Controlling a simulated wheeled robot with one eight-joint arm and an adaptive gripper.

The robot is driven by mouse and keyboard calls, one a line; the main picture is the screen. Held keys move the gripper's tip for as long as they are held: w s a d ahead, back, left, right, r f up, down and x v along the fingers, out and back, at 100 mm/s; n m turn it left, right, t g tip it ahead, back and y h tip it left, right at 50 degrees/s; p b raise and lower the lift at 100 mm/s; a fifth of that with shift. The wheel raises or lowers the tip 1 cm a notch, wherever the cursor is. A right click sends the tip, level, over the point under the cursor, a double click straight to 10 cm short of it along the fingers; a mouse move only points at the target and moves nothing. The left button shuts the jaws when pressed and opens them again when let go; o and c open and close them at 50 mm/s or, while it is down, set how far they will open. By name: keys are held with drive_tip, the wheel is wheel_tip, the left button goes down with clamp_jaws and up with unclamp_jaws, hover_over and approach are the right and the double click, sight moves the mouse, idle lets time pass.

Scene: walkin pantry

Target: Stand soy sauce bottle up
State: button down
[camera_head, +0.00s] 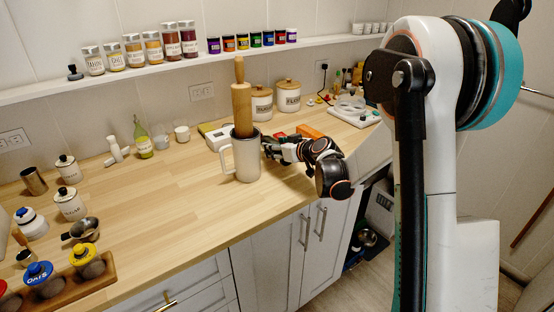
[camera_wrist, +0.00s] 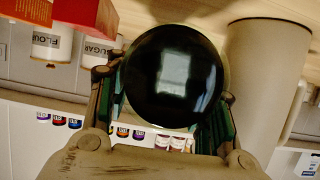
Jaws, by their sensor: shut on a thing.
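A dark, glossy round thing (camera_wrist: 174,78), which I take to be the soy sauce bottle seen end-on, sits between the two fingers of my gripper (camera_wrist: 172,112) in the wrist view. The fingers press on it from both sides. Its far end and label are hidden. In the head view my gripper (camera_head: 270,146) reaches left over the counter, right beside the tall mug (camera_head: 245,163). The bottle cannot be made out there. The mug also stands close by at the right in the wrist view (camera_wrist: 265,85).
A rolling pin (camera_head: 241,98) stands in the mug. Orange boxes (camera_head: 309,131) and the flour canister (camera_head: 288,95) are behind my gripper. The counter (camera_head: 185,205) left of the mug is clear.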

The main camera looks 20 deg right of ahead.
drive_tip(key=shift+f+b, duration=0.7)
drive_tip(key=shift+f, duration=1.15)
drive_tip(key=shift+f, duration=0.15)
drive_tip(key=c, duration=0.7)
unclamp_jaws()
drive_tip(key=shift+c, duration=0.2)
